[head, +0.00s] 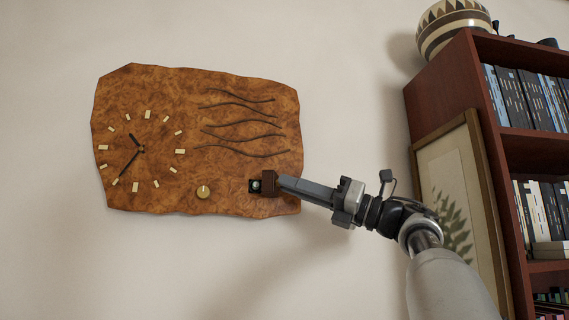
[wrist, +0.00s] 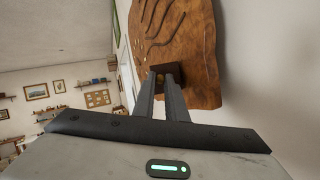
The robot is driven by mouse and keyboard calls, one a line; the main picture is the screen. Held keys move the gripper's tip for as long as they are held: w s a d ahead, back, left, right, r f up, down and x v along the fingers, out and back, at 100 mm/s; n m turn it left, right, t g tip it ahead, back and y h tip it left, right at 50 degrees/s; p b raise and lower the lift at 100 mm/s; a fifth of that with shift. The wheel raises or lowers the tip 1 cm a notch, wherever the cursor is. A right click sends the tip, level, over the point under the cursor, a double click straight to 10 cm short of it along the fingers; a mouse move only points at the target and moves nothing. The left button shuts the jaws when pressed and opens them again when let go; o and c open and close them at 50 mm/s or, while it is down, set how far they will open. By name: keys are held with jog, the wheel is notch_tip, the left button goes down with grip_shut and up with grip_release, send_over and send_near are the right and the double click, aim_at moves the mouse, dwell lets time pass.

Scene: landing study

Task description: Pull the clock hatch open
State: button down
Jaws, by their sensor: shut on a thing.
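A wooden wall clock (head: 225,115) with an irregular edge hangs on the pale wall, and part of it shows in the wrist view (wrist: 185,45). At its lower right, a small dark brown hatch (head: 269,181) stands out from the clock face, next to a dark square recess (head: 252,186) with a small round metallic thing in it. My gripper (head: 279,183) reaches in from the right with its fingers shut at the hatch. In the wrist view, the fingertips (wrist: 166,72) hide part of the hatch (wrist: 141,75). How far the hatch is open is hard to tell.
A brass knob (head: 203,191) sits on the clock left of the recess. A dark red bookcase (head: 445,85) with books and a framed plant picture (head: 450,190) stand close to my arm at right. The wall below the clock is clear.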

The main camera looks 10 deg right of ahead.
jog(key=n+g+p, duration=0.1)
jog(key=g+p, duration=0.1)
jog(key=p, duration=0.1)
jog(key=w+d+n+g+y+p, duration=0.1)
jog(key=g+p, duration=0.1)
jog(key=p, duration=0.1)
jog(key=w+n+g+p, duration=0.1)
jog(key=g+p, duration=0.1)
jog(key=shift+w+d+r+n+g+y+p, duration=0.1)
jog(key=shift+d+r+n+g+y+p, duration=0.2)
jog(key=shift+d+r+y+p, duration=0.1)
jog(key=g+p, duration=0.1)
jog(key=n+g+p, duration=0.1)
jog(key=g+p, duration=0.1)
jog(key=p, duration=0.1)
jog(key=shift+w+d+f+n, duration=0.15)
jog(key=shift+w+f+n, duration=0.15)
jog(key=shift+w, duration=0.05)
jog(key=shift+f, duration=0.1)
jog(key=c, duration=1.9)
grip_release()
jog(key=shift+c, duration=0.2)
jog(key=p, duration=0.1)
send_near(277, 178)
jog(key=v, duration=0.3)
jog(key=shift+s+d+f, duration=0.1)
jog(key=shift+f, duration=0.2)
